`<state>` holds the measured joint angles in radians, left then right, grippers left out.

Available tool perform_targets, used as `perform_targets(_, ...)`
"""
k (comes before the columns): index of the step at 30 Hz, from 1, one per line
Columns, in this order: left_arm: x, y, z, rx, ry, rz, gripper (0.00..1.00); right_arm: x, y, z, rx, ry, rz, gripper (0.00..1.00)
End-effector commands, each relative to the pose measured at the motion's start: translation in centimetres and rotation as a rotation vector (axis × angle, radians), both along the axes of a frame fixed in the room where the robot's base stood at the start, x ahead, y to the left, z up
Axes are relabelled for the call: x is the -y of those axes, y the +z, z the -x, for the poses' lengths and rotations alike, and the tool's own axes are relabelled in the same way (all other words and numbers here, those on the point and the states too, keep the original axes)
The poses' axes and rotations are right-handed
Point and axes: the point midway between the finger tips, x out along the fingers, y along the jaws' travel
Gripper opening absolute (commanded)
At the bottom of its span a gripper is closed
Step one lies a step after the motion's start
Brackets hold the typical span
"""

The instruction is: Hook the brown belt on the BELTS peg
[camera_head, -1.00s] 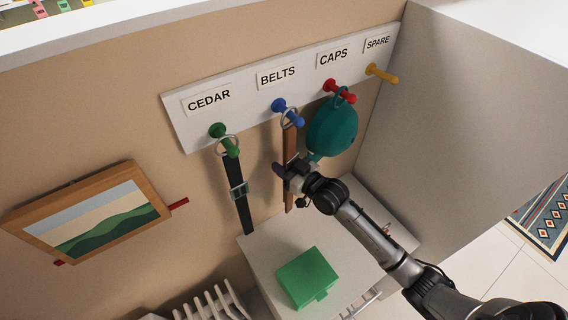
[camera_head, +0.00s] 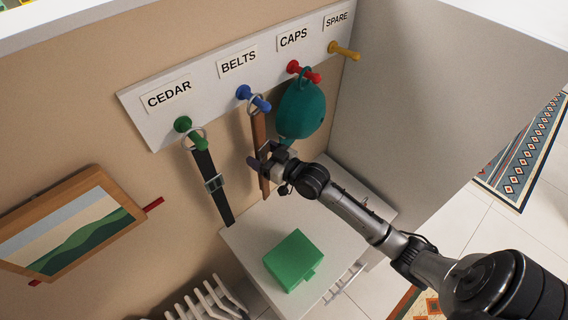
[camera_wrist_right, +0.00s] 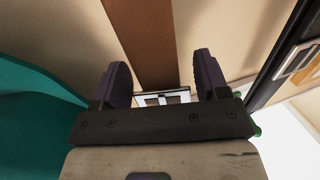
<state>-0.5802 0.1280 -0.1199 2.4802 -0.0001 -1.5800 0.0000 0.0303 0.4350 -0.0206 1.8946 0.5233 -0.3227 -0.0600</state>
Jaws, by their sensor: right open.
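The brown belt (camera_head: 258,130) hangs by a ring from the blue peg (camera_head: 252,97) under the BELTS label (camera_head: 239,62). Its strap runs straight down along the back wall. My right gripper (camera_head: 262,161) is at the belt's middle, partly hiding it in the head view. In the right wrist view, the gripper (camera_wrist_right: 163,78) is open, with its two dark fingers apart. The brown strap (camera_wrist_right: 140,40) and a metal buckle show between the fingers; I cannot tell whether they touch. My left gripper is not in view.
A black belt (camera_head: 211,185) hangs on the green CEDAR peg (camera_head: 189,130). A teal cap (camera_head: 301,108) hangs on the red CAPS peg (camera_head: 303,71), close beside the gripper. The yellow SPARE peg (camera_head: 343,50) is bare. A green box (camera_head: 292,260) sits on the white cabinet (camera_head: 245,237) below.

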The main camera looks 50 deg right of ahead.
Motion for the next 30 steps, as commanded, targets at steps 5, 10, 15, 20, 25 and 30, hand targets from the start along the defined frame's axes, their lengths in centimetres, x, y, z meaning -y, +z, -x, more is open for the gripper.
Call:
perform_targets(5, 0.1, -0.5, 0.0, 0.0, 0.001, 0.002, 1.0, 0.6, -0.2, 3.6, -0.002, 0.0, 0.002, 0.68)
perform_targets(10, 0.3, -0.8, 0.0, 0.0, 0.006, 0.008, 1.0, 1.2, -0.1, 6.8, -0.001, 0.001, 0.003, 0.68)
perform_targets(15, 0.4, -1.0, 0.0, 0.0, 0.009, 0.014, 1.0, 1.7, 0.0, 9.3, -0.002, 0.001, 0.002, 0.68)
perform_targets(20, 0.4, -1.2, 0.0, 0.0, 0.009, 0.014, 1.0, 2.0, 0.0, 10.8, -0.001, 0.0, 0.002, 0.68)
perform_targets(25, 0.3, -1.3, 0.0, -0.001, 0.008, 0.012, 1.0, 2.1, 0.1, 11.6, 0.0, 0.0, 0.001, 0.68)
perform_targets(30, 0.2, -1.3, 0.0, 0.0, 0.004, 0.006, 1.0, 2.2, 0.1, 11.8, 0.001, 0.0, 0.001, 0.68)
